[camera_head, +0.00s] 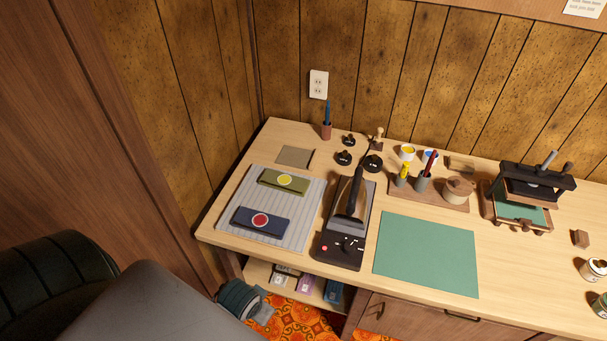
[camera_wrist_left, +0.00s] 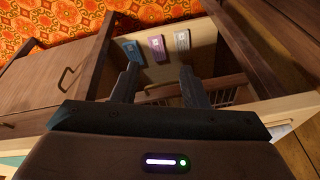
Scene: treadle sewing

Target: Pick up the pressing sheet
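A small flat grey-brown square (camera_head: 295,156) lies at the back left of the desk, behind a grey ribbed mat (camera_head: 290,221). It looks like the pressing sheet, though I cannot be sure. Nothing lies on it. My left gripper (camera_wrist_left: 159,70) is open and empty; its two fingers stand apart in the left wrist view. It is low at the desk's front left, by the open shelf under the top, well away from the square. My right gripper is not in view.
An olive pouch (camera_head: 284,181) and a navy pouch (camera_head: 261,221) lie on the mat. An iron (camera_head: 354,196) rests on a dark base right of it. A green mat (camera_head: 427,254) is bare.

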